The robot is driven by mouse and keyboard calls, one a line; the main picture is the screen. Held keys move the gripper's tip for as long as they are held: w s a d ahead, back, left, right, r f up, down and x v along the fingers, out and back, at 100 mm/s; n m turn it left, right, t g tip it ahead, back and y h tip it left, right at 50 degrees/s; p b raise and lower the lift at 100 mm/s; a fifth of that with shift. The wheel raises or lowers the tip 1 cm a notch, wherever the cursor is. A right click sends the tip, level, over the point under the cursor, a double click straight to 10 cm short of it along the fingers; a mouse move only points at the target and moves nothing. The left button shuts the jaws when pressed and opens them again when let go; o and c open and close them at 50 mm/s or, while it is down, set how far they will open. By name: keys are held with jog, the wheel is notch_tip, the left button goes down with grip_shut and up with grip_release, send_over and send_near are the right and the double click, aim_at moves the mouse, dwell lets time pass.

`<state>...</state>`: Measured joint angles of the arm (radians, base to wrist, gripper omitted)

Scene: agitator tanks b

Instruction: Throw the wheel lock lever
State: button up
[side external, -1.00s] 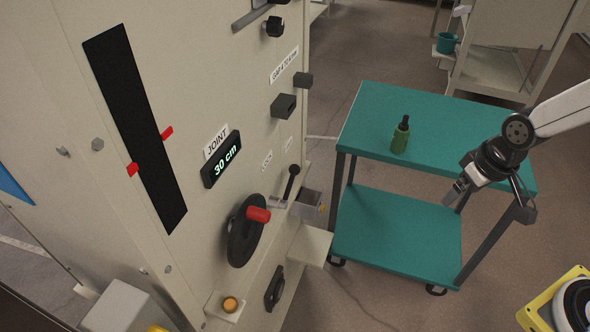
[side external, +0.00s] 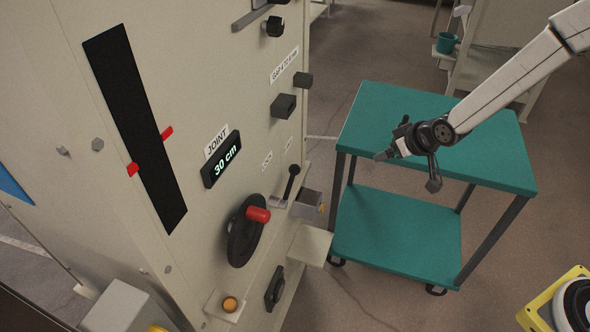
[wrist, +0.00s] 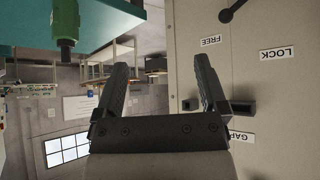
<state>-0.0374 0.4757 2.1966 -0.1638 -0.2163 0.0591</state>
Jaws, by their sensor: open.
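The wheel lock lever (side external: 292,171) is a short black lever with a round knob on the cream panel, above the black handwheel (side external: 239,243) with its red handle. In the wrist view the lever's knob (wrist: 226,15) shows at the top edge, nearer the FREE label (wrist: 210,41) than the LOCK label (wrist: 277,53). Its pivot is out of that frame. My gripper (side external: 388,149) is open and empty, above the teal cart and well to the right of the lever. Its two fingers (wrist: 164,65) are spread apart in the wrist view.
The teal cart (side external: 490,160) stands right of the panel. A green bottle (wrist: 63,20) on it is mostly hidden behind my gripper in the side view. A grey box (side external: 308,204) and a shelf (side external: 310,245) project near the lever. Black blocks (side external: 284,106) jut out above.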

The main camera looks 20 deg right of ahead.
jog(key=w+a+f+n+t+y, duration=0.1)
jog(key=w+a+f+t+y, duration=0.15)
jog(key=w, duration=0.25)
jog(key=w+a+f+n+t+y, duration=0.1)
jog(key=w+a+f+t, duration=0.1)
jog(key=w+a+f, duration=0.3)
jog(key=n+t+y, duration=0.2)
jog(key=t+y, duration=0.1)
jog(key=y, duration=0.3)
send_near(294, 170)
jog(key=w, duration=0.2)
jog(key=a, duration=0.1)
jog(key=shift+w+f, duration=0.4)
jog(key=shift+w, duration=0.15)
jog(key=shift+x, duration=3.75)
jog(key=shift+a+f, duration=0.1)
jog(key=shift+f, duration=0.05)
jog(key=shift+c, duration=0.2)
grip_shut()
